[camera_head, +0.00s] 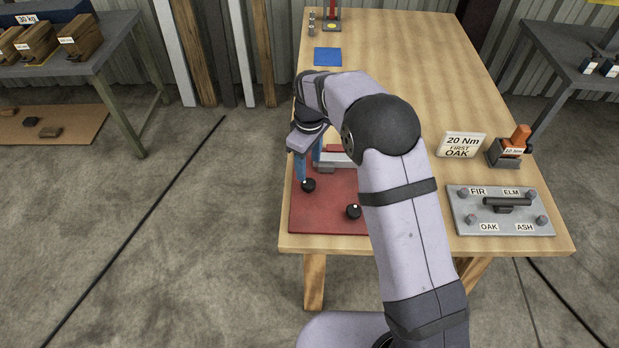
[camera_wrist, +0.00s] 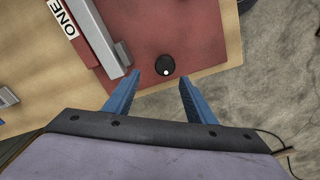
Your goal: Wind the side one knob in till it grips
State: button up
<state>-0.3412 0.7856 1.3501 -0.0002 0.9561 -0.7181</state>
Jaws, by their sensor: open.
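A round black knob (camera_wrist: 165,66) with a white dot lies just beyond my fingertips in the wrist view, roughly centred between them. It appears to be the black knob (camera_head: 308,185) by the left edge of the red board (camera_head: 330,222) in the head view. My gripper (camera_head: 310,172) is open and empty, with its blue fingers pointing down close to this knob; in the wrist view the fingers (camera_wrist: 160,79) stand apart on either side. A grey bar (camera_wrist: 93,38) with a label reading ONE (camera_wrist: 62,18) is beside the left finger. A second black knob (camera_head: 353,211) is to the right.
My arm hides part of the red board and bench (camera_head: 430,70). A card reading 20 Nm FIRST OAK (camera_head: 462,145), an orange-handled tool in a holder (camera_head: 517,140) and a grey plate labelled FIR, ELM, OAK, ASH (camera_head: 478,214) are on the right. A blue square (camera_head: 327,56) lies behind.

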aim_at(310, 183)
jog(key=shift+w+a+r+n, duration=0.1)
jog(key=shift+w+r+n, duration=0.2)
jog(key=shift+r+n, duration=0.55)
jog(key=n, duration=0.2)
jog(key=s+n, duration=0.1)
jog(key=shift+d+f+g, duration=0.2)
jog(key=shift+f+g, duration=0.05)
jog(key=shift+g, duration=0.05)
jog(key=shift+s+n, duration=0.15)
jog(key=shift+n, duration=1)
jog(key=shift+f+p, duration=1.25)
jog(key=shift+f, duration=2.4)
jog(key=c, duration=1)
